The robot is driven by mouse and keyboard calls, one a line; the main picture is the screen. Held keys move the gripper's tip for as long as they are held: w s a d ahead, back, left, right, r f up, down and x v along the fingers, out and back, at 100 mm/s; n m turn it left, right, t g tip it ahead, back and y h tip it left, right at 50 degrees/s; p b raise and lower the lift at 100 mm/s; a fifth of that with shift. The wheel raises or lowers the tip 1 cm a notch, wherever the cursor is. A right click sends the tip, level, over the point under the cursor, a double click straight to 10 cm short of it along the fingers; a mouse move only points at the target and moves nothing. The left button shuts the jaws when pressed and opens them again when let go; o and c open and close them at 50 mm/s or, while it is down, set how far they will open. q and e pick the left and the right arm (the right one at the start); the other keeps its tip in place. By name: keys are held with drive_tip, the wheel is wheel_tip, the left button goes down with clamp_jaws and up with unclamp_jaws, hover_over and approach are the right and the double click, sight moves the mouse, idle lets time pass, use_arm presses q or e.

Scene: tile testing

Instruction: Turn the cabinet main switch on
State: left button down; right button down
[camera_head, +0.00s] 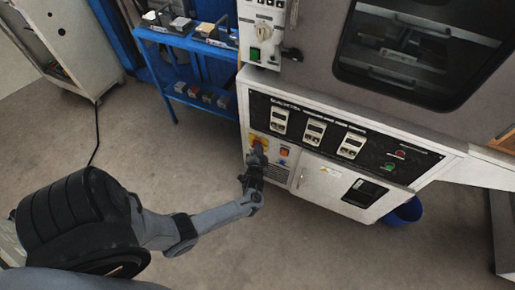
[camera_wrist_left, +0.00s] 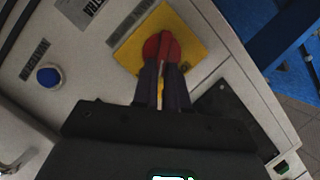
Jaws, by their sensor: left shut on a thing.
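The main switch is a red rotary knob on a yellow plate (camera_head: 262,139), low on the left of the cabinet front (camera_head: 325,185). In the left wrist view the red knob (camera_wrist_left: 161,47) stands out from the yellow plate (camera_wrist_left: 190,37). My left gripper (camera_head: 257,152) reaches the knob from the front. In the wrist view its two dark fingers (camera_wrist_left: 162,72) are shut on the knob, and their tips hide part of it. My right gripper is not in view.
Beside the switch are an orange-lit button (camera_head: 284,151) and, in the wrist view, a blue button (camera_wrist_left: 49,77). Above is a black panel with several meters (camera_head: 315,131). A blue shelf (camera_head: 190,45) stands left of the cabinet, and a blue bin (camera_head: 405,212) is on the floor.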

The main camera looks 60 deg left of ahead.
use_arm(q)
drive_tip(key=m+y+b, duration=0.1)
drive_tip(key=m, duration=0.1)
drive_tip(key=f+m+y+b, duration=0.1)
drive_tip(key=m, duration=0.1)
drive_tip(key=m+b, duration=0.1)
drive_tip(key=m, duration=0.1)
drive_tip(key=shift+w+d+f+t+y, duration=0.15)
drive_tip(key=shift+d+f+t+y, duration=0.15)
drive_tip(key=shift+f+y, duration=0.1)
idle(0.4)
drive_tip(key=c, duration=1.2)
unclamp_jaws()
drive_tip(key=shift+a, duration=0.1)
drive_tip(key=shift+o, duration=0.2)
drive_tip(key=shift+r, duration=0.1)
